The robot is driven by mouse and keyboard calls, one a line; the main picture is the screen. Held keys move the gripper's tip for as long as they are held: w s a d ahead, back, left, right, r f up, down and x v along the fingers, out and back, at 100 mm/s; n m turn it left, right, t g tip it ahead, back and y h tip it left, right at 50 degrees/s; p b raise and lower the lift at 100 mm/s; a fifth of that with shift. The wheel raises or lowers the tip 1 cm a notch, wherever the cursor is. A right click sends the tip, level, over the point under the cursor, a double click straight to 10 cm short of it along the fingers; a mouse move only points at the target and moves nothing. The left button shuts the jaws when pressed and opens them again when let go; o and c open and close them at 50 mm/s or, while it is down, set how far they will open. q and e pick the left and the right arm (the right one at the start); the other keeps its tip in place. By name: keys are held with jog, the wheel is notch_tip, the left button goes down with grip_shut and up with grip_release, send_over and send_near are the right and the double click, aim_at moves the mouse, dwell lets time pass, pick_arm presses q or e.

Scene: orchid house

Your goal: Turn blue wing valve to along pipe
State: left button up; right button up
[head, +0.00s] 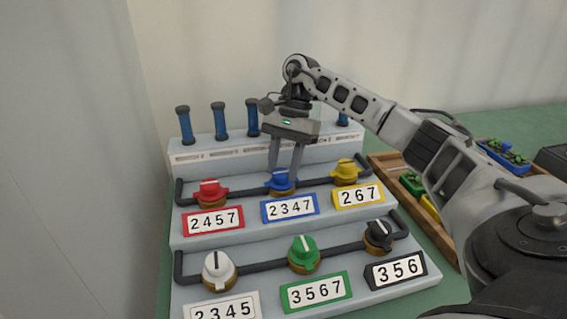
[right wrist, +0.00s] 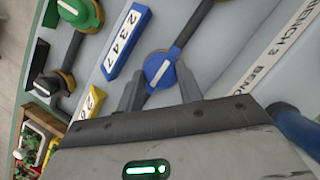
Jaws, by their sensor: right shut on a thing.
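The blue wing valve (head: 281,181) sits in the middle of the upper dark pipe, above the blue-framed label 2347 (head: 290,207). The valve also shows in the right wrist view (right wrist: 159,69), with a white stripe on its blue wing. There the stripe looks roughly in line with the pipe (right wrist: 190,27). My right gripper (head: 285,172) reaches down from above, its fingers at the valve. In the right wrist view the gripper (right wrist: 160,95) has one finger on each side of the blue wing and is shut on it. The finger contact is partly hidden. My left gripper is out of view.
A red valve (head: 210,191) and a yellow valve (head: 346,171) flank the blue one closely. White (head: 218,268), green (head: 304,252) and black (head: 379,236) valves stand on the lower step. Blue upright handles (head: 219,120) stand behind. A wooden tray (head: 384,160) is at right.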

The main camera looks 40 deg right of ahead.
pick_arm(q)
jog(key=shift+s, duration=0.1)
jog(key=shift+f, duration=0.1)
pick_arm(e)
jog(key=o, duration=1)
jog(key=shift+r, duration=0.15)
pick_arm(q)
jog(key=p, duration=0.2)
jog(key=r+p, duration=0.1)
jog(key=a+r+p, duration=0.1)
jog(key=p, duration=0.1)
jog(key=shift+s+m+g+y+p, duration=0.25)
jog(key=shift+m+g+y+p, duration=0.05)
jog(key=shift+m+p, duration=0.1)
pick_arm(e)
jog(key=v, duration=1.5)
jog(key=shift+w+d+r, duration=0.15)
jog(key=shift+d+r, duration=0.05)
jog(key=shift+r, duration=0.1)
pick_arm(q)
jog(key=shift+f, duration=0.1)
